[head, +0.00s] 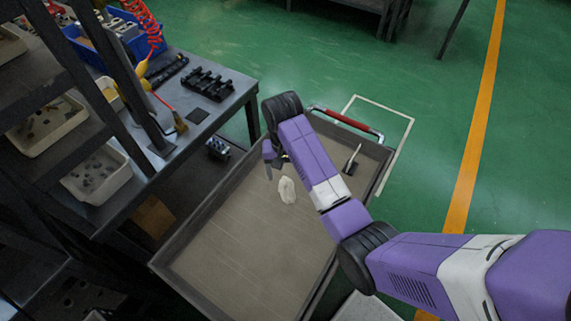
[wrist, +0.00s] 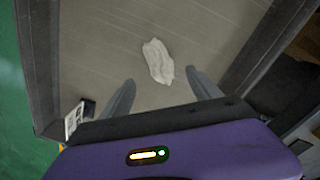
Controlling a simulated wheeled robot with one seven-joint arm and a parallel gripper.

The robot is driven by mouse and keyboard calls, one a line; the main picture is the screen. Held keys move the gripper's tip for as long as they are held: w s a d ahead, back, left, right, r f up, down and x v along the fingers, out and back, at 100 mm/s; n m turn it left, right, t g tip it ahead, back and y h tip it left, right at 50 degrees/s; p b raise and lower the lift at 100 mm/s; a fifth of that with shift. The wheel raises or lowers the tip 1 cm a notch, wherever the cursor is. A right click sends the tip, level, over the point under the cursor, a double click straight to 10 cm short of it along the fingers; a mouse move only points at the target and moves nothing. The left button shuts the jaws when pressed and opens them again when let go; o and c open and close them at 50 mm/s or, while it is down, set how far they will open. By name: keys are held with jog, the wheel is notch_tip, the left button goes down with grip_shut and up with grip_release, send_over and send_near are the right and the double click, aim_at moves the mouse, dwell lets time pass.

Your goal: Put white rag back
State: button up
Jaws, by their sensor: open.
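The white rag (head: 287,190) lies crumpled on the bare floor of a large shallow cart tray (head: 235,255), towards its far end. In the wrist view the rag (wrist: 158,61) lies ahead of and roughly between the two fingertips. My gripper (wrist: 163,88) is open and empty, with its fingers spread apart. In the head view my gripper (head: 274,160) hangs over the tray just beyond the rag, partly hidden by my own wrist. The rag is apart from the fingers as far as I can see.
A small dark object with a light handle (head: 352,160) stands in the tray's far right corner. A red push handle (head: 347,124) crosses the far end. A dark workbench (head: 215,115) with parts and bins (head: 97,175) stands at left. Green floor is clear at right.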

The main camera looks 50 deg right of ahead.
aim_at(286, 199)
jog(key=shift+r, duration=2.25)
